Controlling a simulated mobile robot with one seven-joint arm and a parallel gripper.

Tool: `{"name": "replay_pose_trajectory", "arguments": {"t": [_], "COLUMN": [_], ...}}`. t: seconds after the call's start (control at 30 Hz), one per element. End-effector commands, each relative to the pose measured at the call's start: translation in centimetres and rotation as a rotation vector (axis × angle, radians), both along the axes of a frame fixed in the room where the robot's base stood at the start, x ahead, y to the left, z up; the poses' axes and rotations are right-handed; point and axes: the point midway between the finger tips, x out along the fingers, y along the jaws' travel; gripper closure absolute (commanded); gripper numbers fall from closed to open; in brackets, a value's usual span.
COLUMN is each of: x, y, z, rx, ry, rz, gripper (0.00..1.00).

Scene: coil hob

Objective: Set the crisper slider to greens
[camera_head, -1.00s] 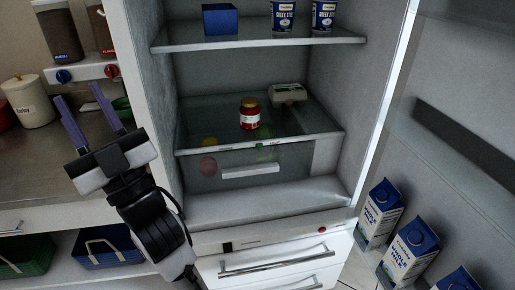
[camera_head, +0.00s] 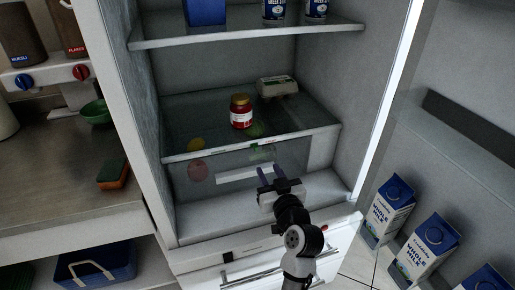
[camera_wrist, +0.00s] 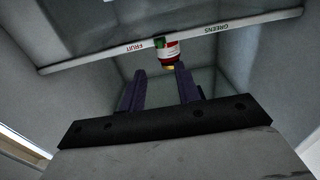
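The crisper slider is a small green piece (camera_head: 262,146) on the front rail of the glass shelf above the crisper drawer. In the wrist view the slider (camera_wrist: 158,42) sits on the white rail (camera_wrist: 90,59) between the words FRUIT and GREENS, close to FRUIT. My gripper (camera_head: 268,173) is in front of the drawer, below and apart from the slider. Its two purple fingers stand apart with nothing between them in the wrist view (camera_wrist: 160,85).
A red jar (camera_head: 241,112) and an egg carton (camera_head: 277,86) stand on the glass shelf. The drawer has a white handle (camera_head: 243,174) and holds fruit. Milk cartons (camera_head: 391,205) stand in the open door at right.

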Motion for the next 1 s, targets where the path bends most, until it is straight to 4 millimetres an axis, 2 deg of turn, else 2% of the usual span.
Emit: {"name": "replay_pose_trajectory", "arguments": {"t": [0.2,0.43,0.6,0.9,1.0], "x": [4.7,8.1,9.2,9.4,9.4], "y": [1.6,2.7,3.1,3.1,3.1], "z": [0.5,0.3,0.2,0.1,0.1], "rx": [-0.001,-0.001,-0.001,-0.001,-0.001], "ry": [0.0,0.0,-0.001,-0.001,-0.001], "rz": [0.002,0.001,0.001,0.0,0.0], "gripper": [0.67,0.67,0.67,0.67,0.8]}}
